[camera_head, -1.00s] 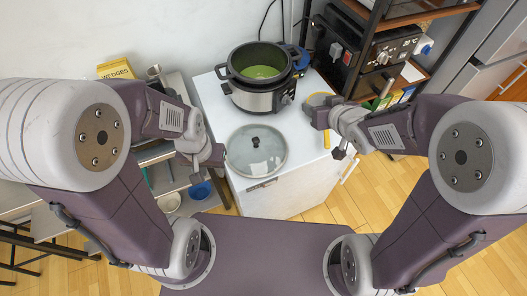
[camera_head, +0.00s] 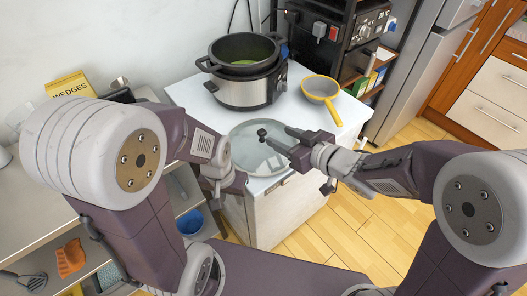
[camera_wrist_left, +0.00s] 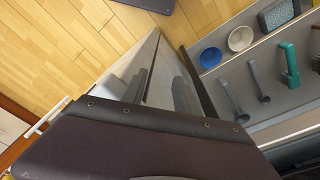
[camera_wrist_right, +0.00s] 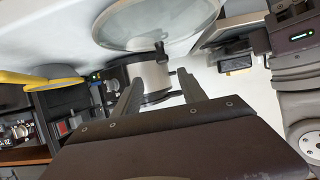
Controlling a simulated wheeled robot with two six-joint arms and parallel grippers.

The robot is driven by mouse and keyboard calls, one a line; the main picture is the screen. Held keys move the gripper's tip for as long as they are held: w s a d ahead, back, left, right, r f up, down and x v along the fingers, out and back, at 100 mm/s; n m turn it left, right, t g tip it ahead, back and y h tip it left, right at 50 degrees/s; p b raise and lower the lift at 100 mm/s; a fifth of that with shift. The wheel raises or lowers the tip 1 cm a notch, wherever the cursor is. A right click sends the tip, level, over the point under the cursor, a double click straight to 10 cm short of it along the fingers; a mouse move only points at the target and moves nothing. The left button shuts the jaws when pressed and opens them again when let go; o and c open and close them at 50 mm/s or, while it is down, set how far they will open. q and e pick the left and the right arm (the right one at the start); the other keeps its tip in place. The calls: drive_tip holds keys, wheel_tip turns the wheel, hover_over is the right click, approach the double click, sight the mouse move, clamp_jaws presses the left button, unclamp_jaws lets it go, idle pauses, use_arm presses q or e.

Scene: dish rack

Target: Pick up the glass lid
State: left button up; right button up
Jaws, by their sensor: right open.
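The round glass lid (camera_head: 243,150) lies flat on the white counter in front of the pot, its dark knob (camera_head: 262,133) upward. My right gripper (camera_head: 281,138) is open and empty, its fingers pointing at the knob from the right. In the right wrist view the lid (camera_wrist_right: 185,15) and knob (camera_wrist_right: 160,47) show just beyond the fingertips, in line with the gap; contact is not visible. My left gripper (camera_head: 228,182) hangs at the counter's left front edge, apart from the lid. In the left wrist view its fingers (camera_wrist_left: 163,82) look parted with nothing between them.
A steel pot (camera_head: 245,92) with green contents stands behind the lid. A yellow-rimmed pan (camera_head: 320,88) sits at the counter's back right. A shelf with a blue bowl (camera_head: 190,222) stands to the left, below counter height. Open wooden floor lies to the front right.

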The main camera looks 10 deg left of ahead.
sight(263, 132)
drive_tip(key=shift+s+f+b+x, duration=0.1)
drive_tip(key=shift+b+x, duration=0.15)
drive_tip(key=shift+x, duration=0.7)
drive_tip(key=shift+s+f+b+x, duration=0.1)
drive_tip(key=shift+b+x, duration=0.1)
drive_tip(key=shift+x, duration=0.75)
drive_tip(key=shift+w+a, duration=0.2)
drive_tip(key=shift+w, duration=0.05)
drive_tip(key=x, duration=0.2)
drive_tip(key=b+x, duration=0.1)
drive_tip(key=x, duration=0.1)
drive_tip(key=shift+s+a+f, duration=0.2)
drive_tip(key=shift+a+f, duration=0.05)
drive_tip(key=shift+w+a+f, duration=0.1)
drive_tip(key=shift+w+a, duration=0.15)
drive_tip(key=shift+w, duration=0.1)
drive_tip(key=shift+s, duration=0.1)
drive_tip(key=shift+c, duration=1.2)
clamp_jaws()
